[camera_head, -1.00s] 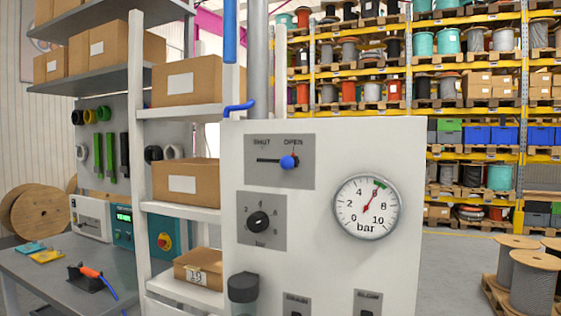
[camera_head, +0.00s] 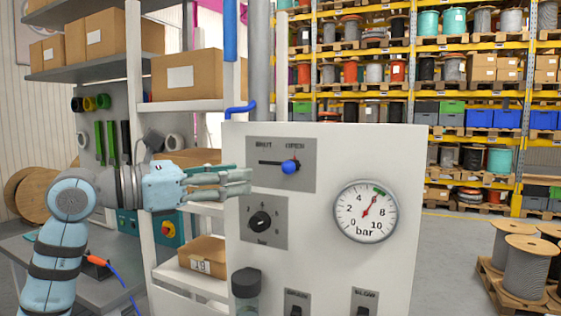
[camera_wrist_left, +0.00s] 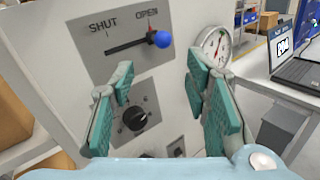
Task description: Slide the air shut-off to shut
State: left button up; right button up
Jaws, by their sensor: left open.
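The air shut-off is a slider with a blue knob (camera_head: 290,167) on a grey plate (camera_head: 265,180) at the top of the white panel. The knob sits at the right end of its slot, under OPEN; SHUT is marked at the left end. In the left wrist view the blue knob (camera_wrist_left: 162,39) shows beyond the fingertips, up and to the right. My left gripper (camera_head: 246,182) is in front of the panel's left edge, left of and a little below the knob. Its two fingers (camera_wrist_left: 157,84) are apart with nothing between them. My right gripper is not in view.
Below the slider is a black rotary knob (camera_head: 260,221) marked in bar. A round gauge (camera_head: 366,211) is to the right, its needle pointing up and right. A clear bowl with a black cap (camera_head: 246,284) is lower left. Shelves with boxes (camera_head: 202,256) stand behind my left arm.

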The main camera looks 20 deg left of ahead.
aim_at(283, 167)
pick_arm(q)
jog(key=p+x, duration=0.1)
jog(key=x, duration=0.4)
jog(key=p+x, duration=0.2)
jog(key=x, duration=0.3)
jog(key=shift+d+r, duration=0.25)
jog(key=shift+d, duration=0.25)
jog(key=shift+w+a+f, duration=0.1)
jog(key=shift+a, duration=0.15)
jog(key=shift+c, duration=0.5)
jog(key=shift+d, duration=0.1)
grip_shut()
